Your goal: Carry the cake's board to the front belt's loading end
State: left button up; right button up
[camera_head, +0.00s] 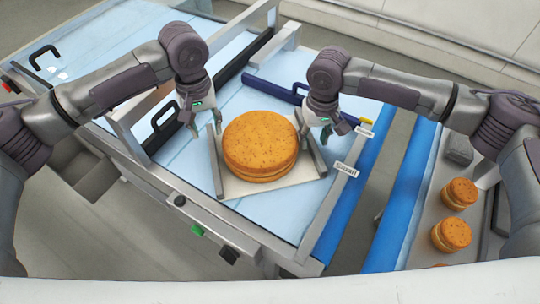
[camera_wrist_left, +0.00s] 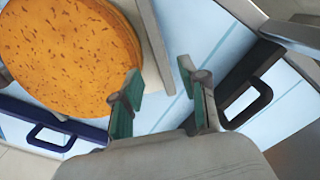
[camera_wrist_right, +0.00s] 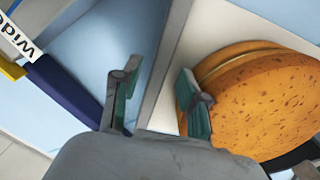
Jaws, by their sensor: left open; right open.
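The round orange-brown cake (camera_head: 260,142) sits on a pale board (camera_head: 237,189) with raised grey rails along its left and right sides. The board lies on a light-blue surface. My left gripper (camera_head: 205,126) is open at the left rail; in the left wrist view that rail (camera_wrist_left: 153,45) runs in between its fingers (camera_wrist_left: 160,88). My right gripper (camera_head: 314,135) is open at the right rail; in the right wrist view that rail (camera_wrist_right: 170,60) passes between its fingers (camera_wrist_right: 157,98). Contact cannot be told. I cannot tell which belt is the front one.
A dark-blue bar with a handle (camera_head: 268,88) lies behind the cake, and a black bar (camera_head: 232,70) crosses to its left. A blue-edged belt (camera_head: 405,200) stands at the right across a floor gap, with small cakes (camera_head: 451,235) beyond it. A white label (camera_head: 346,169) marks the near frame.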

notch_tip(320, 180, up, 11)
dwell(0.3)
jog(key=shift+f, duration=0.15)
dwell(0.3)
